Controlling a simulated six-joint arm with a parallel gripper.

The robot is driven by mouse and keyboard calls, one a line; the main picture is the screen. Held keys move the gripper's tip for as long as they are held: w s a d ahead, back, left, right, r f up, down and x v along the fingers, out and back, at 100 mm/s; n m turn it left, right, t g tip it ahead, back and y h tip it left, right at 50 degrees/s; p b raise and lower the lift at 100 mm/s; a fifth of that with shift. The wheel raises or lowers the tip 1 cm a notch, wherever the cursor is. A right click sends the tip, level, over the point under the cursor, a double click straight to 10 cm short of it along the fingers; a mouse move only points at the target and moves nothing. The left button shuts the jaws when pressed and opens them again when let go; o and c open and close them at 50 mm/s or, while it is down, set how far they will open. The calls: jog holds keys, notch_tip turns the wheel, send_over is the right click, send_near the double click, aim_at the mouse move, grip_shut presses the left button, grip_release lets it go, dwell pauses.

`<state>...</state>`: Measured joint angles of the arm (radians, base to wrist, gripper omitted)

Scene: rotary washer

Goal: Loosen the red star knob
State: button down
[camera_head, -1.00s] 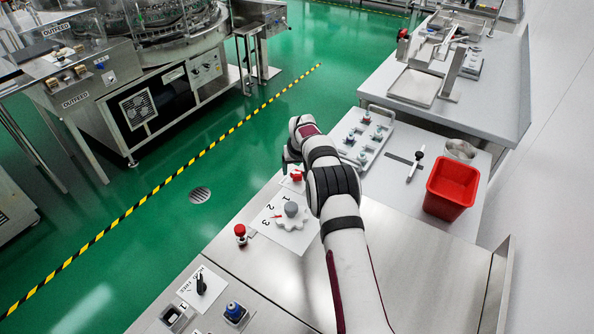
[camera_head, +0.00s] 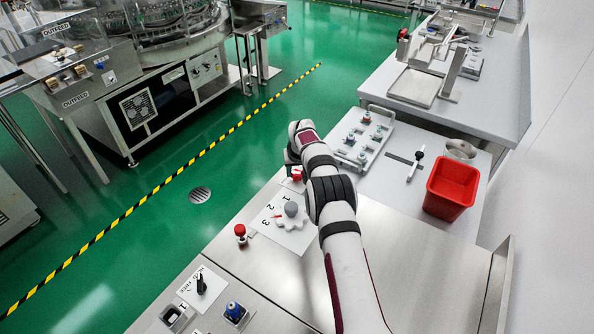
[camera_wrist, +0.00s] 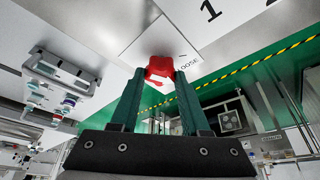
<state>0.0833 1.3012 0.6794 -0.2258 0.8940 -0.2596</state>
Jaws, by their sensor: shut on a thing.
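The red star knob (camera_wrist: 160,68) sits on a white label plate with the partly visible word "LOOSE" in the wrist view. In the head view the knob (camera_head: 297,174) shows as a small red patch at the far left edge of the steel counter, partly hidden by my arm. My gripper (camera_wrist: 160,75) is at the knob, with its two dark green fingers on either side of it and shut on it. In the head view the fingers are mostly hidden behind my wrist.
A numbered plate with a grey-topped dial (camera_head: 291,210) lies just nearer on the counter. A red mushroom button (camera_head: 240,231) stands at the left edge. A tray of small parts (camera_head: 361,138) is beyond, and a red bin (camera_head: 451,188) stands at the right.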

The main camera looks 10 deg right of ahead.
jog(key=shift+d+n+y, duration=0.1)
jog(key=shift+n+y, duration=0.5)
jog(key=shift+n, duration=0.85)
jog(key=shift+d+n+y, duration=0.1)
jog(key=shift+n+y, duration=0.5)
jog(key=shift+n, duration=0.85)
jog(key=shift+a+g, duration=0.1)
jog(key=shift+g, duration=0.2)
jog(key=shift+c, duration=1.9)
grip_release()
jog(key=v, duration=1.5)
jog(key=shift+r, duration=0.35)
jog(key=shift+s, duration=0.15)
